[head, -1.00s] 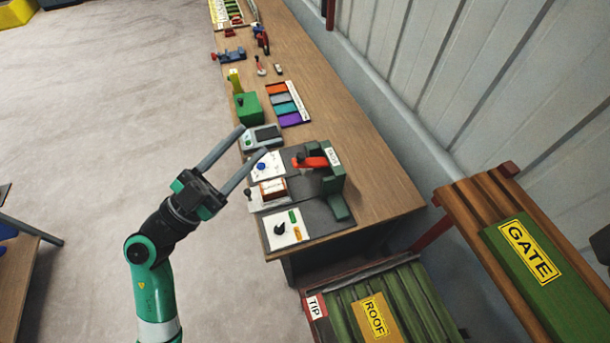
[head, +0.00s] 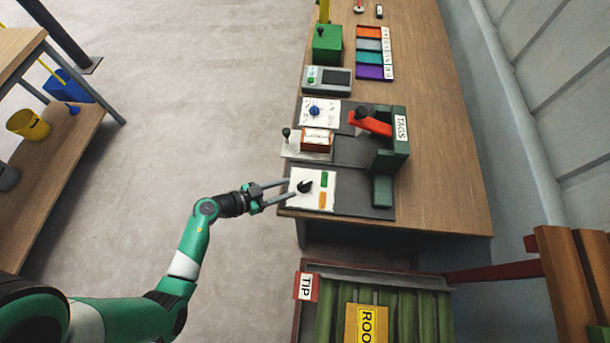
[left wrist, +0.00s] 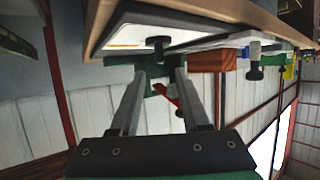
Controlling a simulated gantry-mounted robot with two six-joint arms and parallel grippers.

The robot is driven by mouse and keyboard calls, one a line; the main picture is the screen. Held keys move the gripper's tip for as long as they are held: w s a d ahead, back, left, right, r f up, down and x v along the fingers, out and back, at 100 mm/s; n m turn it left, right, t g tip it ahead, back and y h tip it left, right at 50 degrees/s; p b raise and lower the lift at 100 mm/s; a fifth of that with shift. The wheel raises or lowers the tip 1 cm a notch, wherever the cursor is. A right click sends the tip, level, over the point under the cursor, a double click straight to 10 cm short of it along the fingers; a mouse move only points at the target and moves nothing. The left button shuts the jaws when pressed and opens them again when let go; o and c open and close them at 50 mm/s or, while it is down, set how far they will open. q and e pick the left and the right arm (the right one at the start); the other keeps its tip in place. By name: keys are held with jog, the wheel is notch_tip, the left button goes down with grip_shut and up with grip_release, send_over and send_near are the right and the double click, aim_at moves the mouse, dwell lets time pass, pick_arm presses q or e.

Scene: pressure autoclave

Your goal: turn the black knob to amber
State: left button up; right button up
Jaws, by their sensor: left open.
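The black knob (head: 304,186) stands on a white plate (head: 301,203) at the near left end of the grey panel. A green mark (head: 324,180) and an amber mark (head: 322,199) lie to its right on the plate. I cannot tell which mark the knob points to. My left gripper (head: 291,188) is open at the plate's left edge, its fingers pointing at the knob. In the left wrist view the knob (left wrist: 158,46) appears just beyond the two open fingertips (left wrist: 160,76), lined up with the gap between them. My right gripper is not in view.

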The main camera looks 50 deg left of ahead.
aim_at(303, 183)
pick_arm(q)
jog(key=b+x, duration=0.2)
jog(key=x, duration=0.5)
jog(key=shift+w+d+f+b, duration=0.1)
jog(key=shift+w+d+b, duration=0.05)
jog(key=shift+w+b, duration=0.15)
grip_shut()
